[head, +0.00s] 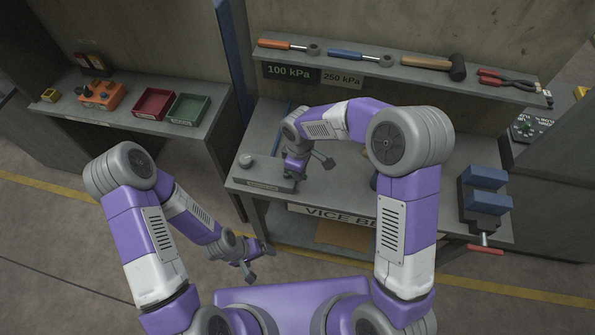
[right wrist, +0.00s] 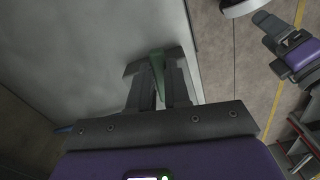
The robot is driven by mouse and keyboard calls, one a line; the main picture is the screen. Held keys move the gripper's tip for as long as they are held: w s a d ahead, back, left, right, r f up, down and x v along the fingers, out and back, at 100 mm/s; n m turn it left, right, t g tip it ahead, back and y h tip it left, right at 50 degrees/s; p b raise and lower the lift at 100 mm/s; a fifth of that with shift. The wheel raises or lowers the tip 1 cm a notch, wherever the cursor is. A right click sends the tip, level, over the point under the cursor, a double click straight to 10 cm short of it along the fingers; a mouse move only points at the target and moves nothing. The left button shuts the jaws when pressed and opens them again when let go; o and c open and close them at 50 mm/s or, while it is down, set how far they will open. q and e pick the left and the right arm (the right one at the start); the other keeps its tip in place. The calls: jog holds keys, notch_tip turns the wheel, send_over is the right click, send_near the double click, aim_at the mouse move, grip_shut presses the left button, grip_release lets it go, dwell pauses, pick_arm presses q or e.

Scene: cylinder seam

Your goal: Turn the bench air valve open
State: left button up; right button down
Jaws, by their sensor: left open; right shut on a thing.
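In the right wrist view my right gripper (right wrist: 160,88) is shut on a narrow green piece that looks like the valve handle (right wrist: 158,64). A pale grey surface lies behind it. In the head view my right gripper (head: 293,180) is low over the left part of the vice bench (head: 345,190). The gripper and wrist hide the valve there, so its angle cannot be told. A round grey-white fitting (head: 246,160) stands on the bench left of the right gripper. My left gripper (head: 262,254) is open and empty, in front of the bench.
A shelf (head: 385,68) above the bench holds screwdriver-like tools, a mallet (head: 436,65) and pliers (head: 510,83). Signs read 100 kPa (head: 289,72) and 250 kPa (head: 342,79). A blue vice (head: 485,190) is at the right. Red (head: 154,104) and green (head: 188,109) trays sit on the left bench.

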jog(key=shift+w+d+n, duration=0.15)
jog(key=shift+w+n, duration=0.2)
jog(key=shift+n, duration=0.65)
jog(key=c, duration=1.1)
grip_release()
jog(key=shift+r, duration=0.15)
notch_tip(320, 180, up, 7)
jog(key=shift+r+p, duration=0.2)
jog(key=shift+p, duration=0.1)
